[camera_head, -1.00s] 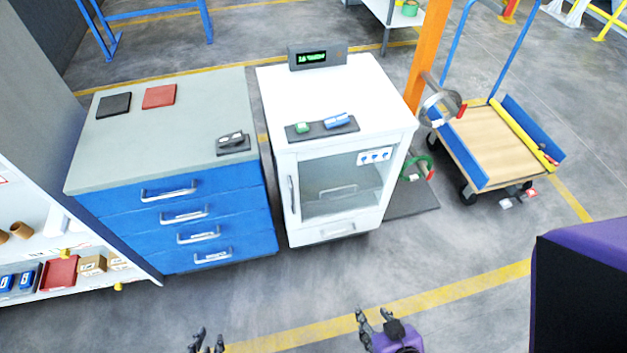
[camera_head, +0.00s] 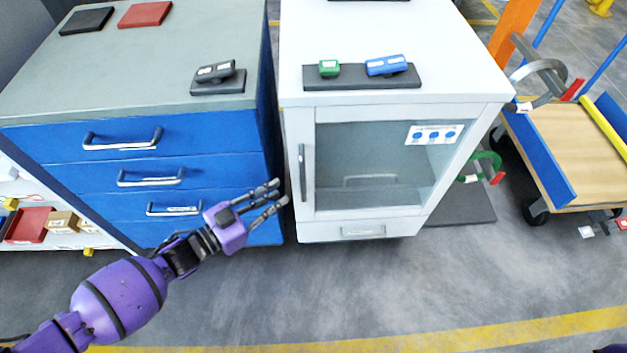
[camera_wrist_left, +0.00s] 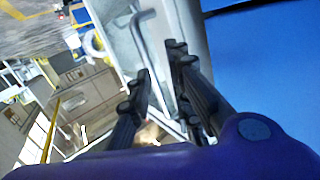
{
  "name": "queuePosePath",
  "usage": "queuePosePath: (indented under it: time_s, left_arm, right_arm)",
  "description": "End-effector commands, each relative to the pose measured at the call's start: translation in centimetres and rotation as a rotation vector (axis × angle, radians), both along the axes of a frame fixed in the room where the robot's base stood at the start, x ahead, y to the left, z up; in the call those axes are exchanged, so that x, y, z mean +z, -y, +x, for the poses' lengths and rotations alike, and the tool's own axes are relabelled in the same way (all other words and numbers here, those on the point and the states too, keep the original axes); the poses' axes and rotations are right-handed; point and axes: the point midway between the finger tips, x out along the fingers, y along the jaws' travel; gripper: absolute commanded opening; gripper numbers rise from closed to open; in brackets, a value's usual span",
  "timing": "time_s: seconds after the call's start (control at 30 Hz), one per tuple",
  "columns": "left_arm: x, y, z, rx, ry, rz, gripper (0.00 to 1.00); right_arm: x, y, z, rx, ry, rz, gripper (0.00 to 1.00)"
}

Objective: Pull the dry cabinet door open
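The dry cabinet (camera_head: 296,230) is white, with a glass door (camera_head: 370,165) that appears shut. Its upright grey door handle (camera_head: 302,172) is on the door's left side. My left gripper (camera_head: 281,192) is open and empty, just left of the handle's lower part and apart from it in the head view. In the left wrist view, the two dark fingers (camera_wrist_left: 158,62) are spread, and a grey bar that looks like the handle (camera_wrist_left: 140,38) shows just beyond them. My right gripper does not show; only a dark purple sliver is at the bottom right corner.
A blue drawer cabinet (camera_head: 100,165) with protruding handles stands close on the left, beside my left gripper. Green and blue items lie on a dark pad (camera_head: 362,82) on the cabinet top. A trolley (camera_head: 575,165) stands at right. The floor in front is clear.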

Motion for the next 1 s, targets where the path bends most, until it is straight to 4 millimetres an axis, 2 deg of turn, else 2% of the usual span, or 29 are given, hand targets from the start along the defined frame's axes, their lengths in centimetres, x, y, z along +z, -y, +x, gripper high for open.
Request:
queuePosePath:
  time_s: [0.1,0.2,0.5,0.7,1.0]
  left_arm:
    - [1.1,0.3,-1.0,-0.037,-0.022,-0.085,0.18]
    - [1.9,0.9,-1.2,-0.055,-0.033,-0.13,0.18]
    - [1.8,4.5,1.2,-0.054,-0.038,-0.134,0.18]
    - [1.7,6.5,2.6,-0.053,-0.039,-0.132,0.18]
    - [1.7,7.1,3.0,-0.052,-0.04,-0.129,0.18]
  right_arm:
    - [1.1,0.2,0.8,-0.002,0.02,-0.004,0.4]
    - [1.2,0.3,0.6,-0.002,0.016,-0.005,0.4]
    - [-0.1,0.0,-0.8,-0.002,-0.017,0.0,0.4]
    - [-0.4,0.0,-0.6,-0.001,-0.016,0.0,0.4]
    - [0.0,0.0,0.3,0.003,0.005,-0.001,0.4]
